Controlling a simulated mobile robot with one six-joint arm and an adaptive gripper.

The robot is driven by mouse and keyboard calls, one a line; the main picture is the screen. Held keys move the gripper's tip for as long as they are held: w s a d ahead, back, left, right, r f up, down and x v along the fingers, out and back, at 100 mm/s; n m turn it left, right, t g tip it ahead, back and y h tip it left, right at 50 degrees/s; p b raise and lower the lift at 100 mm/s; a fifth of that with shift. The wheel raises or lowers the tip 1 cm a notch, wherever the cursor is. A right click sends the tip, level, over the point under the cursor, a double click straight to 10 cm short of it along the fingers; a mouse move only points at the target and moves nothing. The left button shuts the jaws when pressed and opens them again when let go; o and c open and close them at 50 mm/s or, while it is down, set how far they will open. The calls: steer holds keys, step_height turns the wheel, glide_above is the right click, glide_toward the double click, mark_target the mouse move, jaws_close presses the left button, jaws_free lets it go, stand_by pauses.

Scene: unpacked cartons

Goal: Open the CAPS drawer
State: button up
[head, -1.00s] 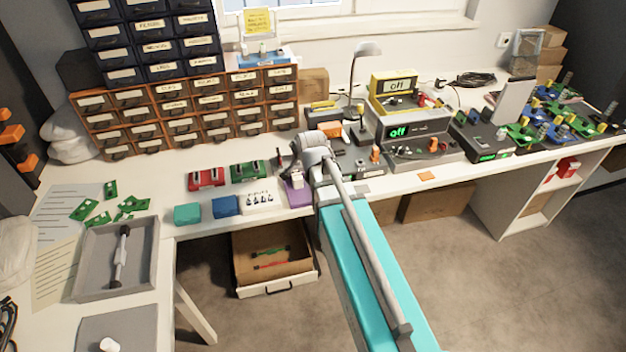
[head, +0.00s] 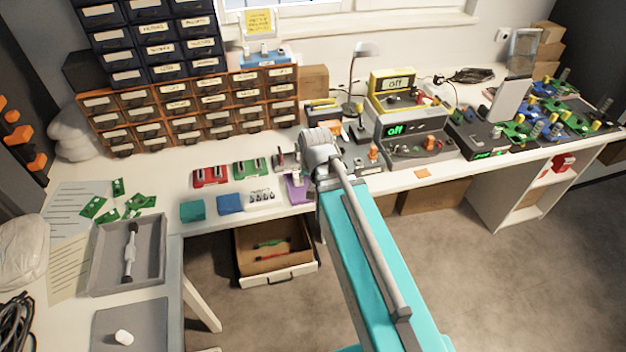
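The orange-brown drawer cabinet (head: 190,112) stands at the back left of the bench, with rows of small drawers with white labels. A dark blue drawer cabinet (head: 155,45) is above it. The labels are too small to read surely, so I cannot tell which drawer is CAPS. All the small drawers look shut. My arm reaches over the bench, its grey wrist in front of the cabinet's right end. My gripper (head: 290,160) is mostly hidden by the wrist, apparently apart from the drawers. I cannot see its fingers clearly.
Red module (head: 210,176), green module (head: 252,169), and teal (head: 192,211) and blue (head: 230,204) boxes lie before the cabinet. A lamp (head: 366,50) and instruments (head: 412,135) stand right of my wrist. An under-bench drawer (head: 280,277) is open. A grey tray (head: 100,255) is left.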

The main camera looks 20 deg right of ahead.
steer(key=shift+s+r+n+g+p, duration=0.2)
steer(key=shift+s+n+g, duration=0.1)
steer(key=shift+s, duration=0.45)
steer(key=shift+s+r+n+g+p, duration=0.1)
steer(key=shift+s+n+g+p, duration=0.15)
steer(key=shift+s, duration=0.45)
steer(key=s, duration=0.1)
steer(key=s+r+n+g+p, duration=0.1)
steer(key=s, duration=0.1)
steer(key=s+r+g+p, duration=0.1)
steer(key=shift+s+r+n, duration=0.25)
steer(key=shift+s+n, duration=0.05)
steer(key=shift+n, duration=0.05)
